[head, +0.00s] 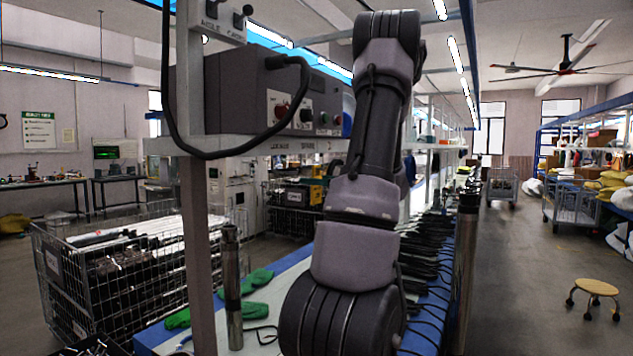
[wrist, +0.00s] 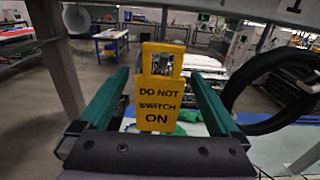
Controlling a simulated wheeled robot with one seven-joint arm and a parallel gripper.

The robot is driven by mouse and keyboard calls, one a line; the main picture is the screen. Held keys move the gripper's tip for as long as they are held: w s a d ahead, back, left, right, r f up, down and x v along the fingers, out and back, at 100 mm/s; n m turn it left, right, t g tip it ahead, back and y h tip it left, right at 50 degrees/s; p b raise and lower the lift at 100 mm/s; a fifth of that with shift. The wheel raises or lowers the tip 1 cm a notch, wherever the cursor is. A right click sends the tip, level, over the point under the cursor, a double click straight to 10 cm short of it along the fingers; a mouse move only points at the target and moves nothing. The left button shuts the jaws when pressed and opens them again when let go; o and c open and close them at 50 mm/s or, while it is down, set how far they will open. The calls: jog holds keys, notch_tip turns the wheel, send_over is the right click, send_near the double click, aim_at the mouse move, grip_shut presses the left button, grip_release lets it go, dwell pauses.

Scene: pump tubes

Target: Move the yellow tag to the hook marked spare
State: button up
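The yellow tag (wrist: 160,105), printed "DO NOT SWITCH ON", is upright in the middle of the wrist view, with a yellow upper part around a grey metal piece. My gripper (wrist: 159,70) has its two green fingers apart, one on each side of the tag. A gap shows between the left finger and the tag; contact on the right is hard to tell. In the head view, my arm hides the gripper and tag. A small label that seems to read "SPARE" (head: 308,147) is on the shelf edge; I cannot make out its hook.
A grey control box (head: 245,95) with knobs stands on the shelf, left of my arm. A thick black cable (head: 168,90) loops below it and also shows in the wrist view (wrist: 235,115). Green gloves (head: 258,280) lie on the bench below. A shelf post (head: 197,230) stands at left.

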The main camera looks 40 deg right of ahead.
jog(key=shift+s, duration=0.1)
jog(key=v, duration=1)
jog(key=shift+s+d, duration=0.2)
jog(key=shift+s, duration=0.05)
